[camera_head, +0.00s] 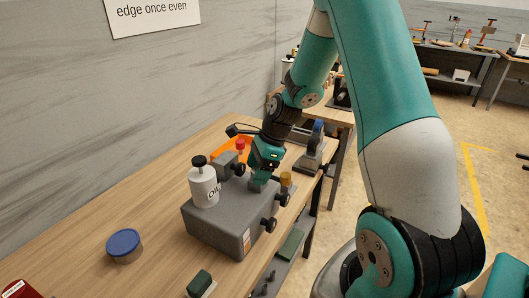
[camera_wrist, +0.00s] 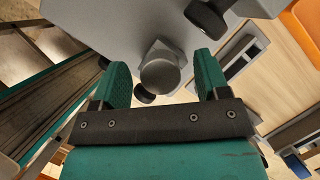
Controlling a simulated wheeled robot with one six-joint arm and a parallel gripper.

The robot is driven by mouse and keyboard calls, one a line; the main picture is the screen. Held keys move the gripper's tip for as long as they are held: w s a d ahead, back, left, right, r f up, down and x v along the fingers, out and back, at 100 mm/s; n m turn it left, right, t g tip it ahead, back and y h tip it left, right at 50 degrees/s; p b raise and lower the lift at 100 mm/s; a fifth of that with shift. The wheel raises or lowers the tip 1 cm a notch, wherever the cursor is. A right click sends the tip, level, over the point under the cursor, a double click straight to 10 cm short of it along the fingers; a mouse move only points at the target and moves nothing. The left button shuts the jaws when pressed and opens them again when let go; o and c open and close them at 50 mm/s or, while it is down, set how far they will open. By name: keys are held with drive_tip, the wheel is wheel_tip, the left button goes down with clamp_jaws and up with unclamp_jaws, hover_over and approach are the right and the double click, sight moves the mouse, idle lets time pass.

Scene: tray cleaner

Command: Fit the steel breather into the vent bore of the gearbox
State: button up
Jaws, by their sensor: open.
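The gearbox (camera_head: 222,226) is a grey block on the wooden bench, with black knobs on its side. Its grey top also shows in the wrist view (camera_wrist: 105,22). A grey steel part with a hex collar and a round cap, which looks like the breather (camera_wrist: 160,72), stands at the gearbox top. My gripper (camera_wrist: 163,70) is open, its two green fingers on either side of this part, with visible gaps. In the head view my gripper (camera_head: 262,177) is low over the gearbox's far right part and hides the breather. The vent bore is not visible, and I cannot tell how deep the part sits.
A white oil bottle (camera_head: 203,188) with a black cap stands on or against the gearbox, left of my gripper. An orange tray (camera_head: 226,151) lies behind. A blue-lidded tin (camera_head: 124,244) and a green block (camera_head: 200,283) are nearer.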

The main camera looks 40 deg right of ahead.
drive_tip(key=b+v, duration=0.1)
drive_tip(key=v, duration=1.6)
drive_tip(key=s+a+n+g+b, duration=0.1)
drive_tip(key=s+a+n, duration=0.1)
drive_tip(key=a+n, duration=0.5)
drive_tip(key=s+a+n+b, duration=0.1)
drive_tip(key=s+a+n, duration=0.2)
drive_tip(key=a+n, duration=0.5)
drive_tip(key=s+a+f+n+g, duration=0.1)
drive_tip(key=s+a+n, duration=1.2)
drive_tip(key=s+n, duration=0.1)
drive_tip(key=shift+s+a+f+n, duration=0.15)
drive_tip(key=shift+s+a+n, duration=0.1)
drive_tip(key=shift+n, duration=0.35)
drive_tip(key=shift+w, duration=0.1)
